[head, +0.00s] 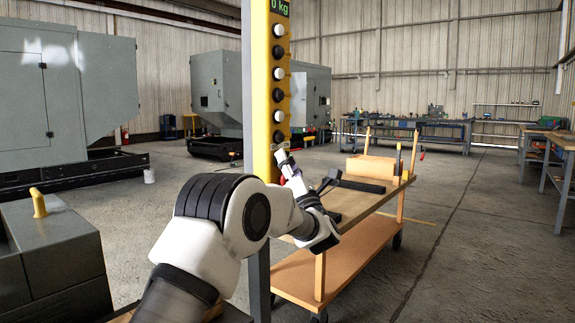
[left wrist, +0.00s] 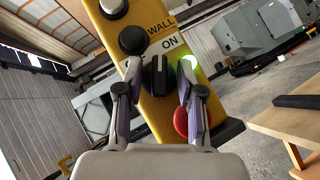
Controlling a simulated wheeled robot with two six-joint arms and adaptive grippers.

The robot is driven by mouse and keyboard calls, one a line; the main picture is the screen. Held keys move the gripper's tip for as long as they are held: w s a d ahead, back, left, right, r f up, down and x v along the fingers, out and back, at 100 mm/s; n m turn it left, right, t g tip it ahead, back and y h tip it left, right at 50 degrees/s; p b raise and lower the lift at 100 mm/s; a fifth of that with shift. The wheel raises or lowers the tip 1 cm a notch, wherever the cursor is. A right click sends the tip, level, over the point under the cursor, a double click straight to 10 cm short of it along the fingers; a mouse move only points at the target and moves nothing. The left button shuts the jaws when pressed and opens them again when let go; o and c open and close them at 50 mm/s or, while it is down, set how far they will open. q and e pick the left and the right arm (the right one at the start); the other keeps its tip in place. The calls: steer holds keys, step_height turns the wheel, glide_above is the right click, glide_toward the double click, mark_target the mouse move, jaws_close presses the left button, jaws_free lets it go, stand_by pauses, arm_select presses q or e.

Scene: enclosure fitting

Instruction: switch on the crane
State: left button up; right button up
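The crane's yellow control panel (head: 262,100) stands upright on a post in the middle of the head view, with a column of black and white buttons. In the left wrist view, its black rotary knob (left wrist: 157,76) sits under an "ON" label. A green lamp (left wrist: 190,62) is lit to its right, and a red button (left wrist: 181,122) sits lower. My left gripper (head: 287,162) is at the panel's lower part. Its two fingers stand apart on either side of the knob, with small gaps visible. My right gripper is not in view.
A wooden cart (head: 376,202) with a block and tools stands just right of the panel. Grey machine cabinets (head: 95,85) stand at the left and behind. Workbenches (head: 440,130) line the back.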

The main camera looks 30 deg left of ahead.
arm_select(q)
steer(key=v, duration=1.2)
steer(key=shift+f, duration=0.1)
